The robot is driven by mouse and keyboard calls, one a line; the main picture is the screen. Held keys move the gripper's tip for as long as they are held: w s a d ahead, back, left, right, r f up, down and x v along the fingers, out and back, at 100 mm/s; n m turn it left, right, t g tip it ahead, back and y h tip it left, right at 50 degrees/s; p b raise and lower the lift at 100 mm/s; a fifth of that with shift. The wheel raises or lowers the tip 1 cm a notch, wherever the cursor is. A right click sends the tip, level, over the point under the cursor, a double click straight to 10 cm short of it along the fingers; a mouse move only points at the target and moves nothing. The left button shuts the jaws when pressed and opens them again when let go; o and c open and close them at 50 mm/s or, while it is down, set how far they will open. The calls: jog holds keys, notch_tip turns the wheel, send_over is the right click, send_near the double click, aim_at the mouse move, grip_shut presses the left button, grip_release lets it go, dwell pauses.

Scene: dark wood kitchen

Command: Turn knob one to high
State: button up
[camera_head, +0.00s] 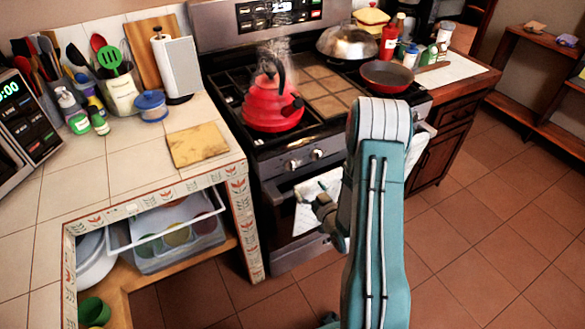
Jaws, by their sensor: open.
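The stove (270,150) stands in the middle, with a red kettle (272,104) on its front left burner. Two silver knobs show on its front panel: a left knob (292,165) and a second knob (317,154) to its right. I cannot read their settings. My arm rises in front of the stove and hides the panel further right. My gripper (318,203) is small and dark, left of the arm, below the knobs and in front of the oven door. It is open and appears apart from the knobs; its fingertips are hard to make out.
A white towel (308,212) hangs on the oven door behind my gripper. A red pan (387,76) sits on the right burner. The tiled counter corner (235,165) and open shelf lie left of the stove. Floor at right (480,220) is clear.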

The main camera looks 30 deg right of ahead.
aim_at(294, 170)
jog(key=w, duration=1)
jog(key=shift+w+a+f, duration=0.1)
jog(key=shift+a+f, duration=0.1)
jog(key=shift+f, duration=0.1)
jog(key=c, duration=1.1)
